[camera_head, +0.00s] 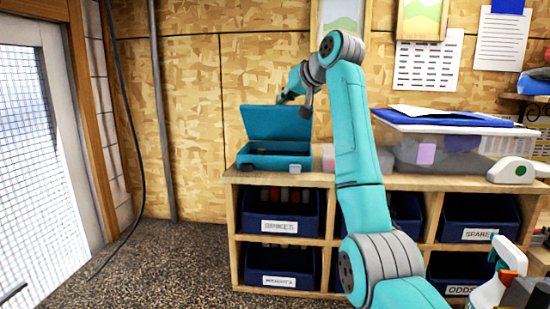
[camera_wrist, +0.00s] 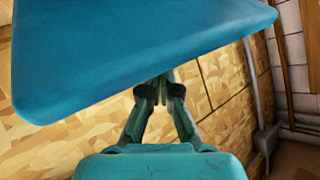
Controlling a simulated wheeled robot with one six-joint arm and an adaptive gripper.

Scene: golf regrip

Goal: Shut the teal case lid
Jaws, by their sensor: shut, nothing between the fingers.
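The teal case (camera_head: 262,161) sits on top of the wooden shelf unit at the left end. Its lid (camera_head: 272,124) stands up, open, tilted back toward the wall. My gripper (camera_head: 282,99) is shut and empty, at the lid's top edge toward its right side. In the wrist view the lid's teal face (camera_wrist: 140,45) fills the upper part. My gripper's fingers (camera_wrist: 163,90) reach up to the lid's lower edge there, and their tips are partly hidden. I cannot tell whether they touch it.
The plywood wall (camera_head: 190,100) is close behind the case. A clear bin (camera_head: 440,155) with a blue folder (camera_head: 445,118) on its lid stands to the right on the shelf top. Labelled dark blue bins (camera_head: 280,212) fill the shelf below. Floor at the left is clear.

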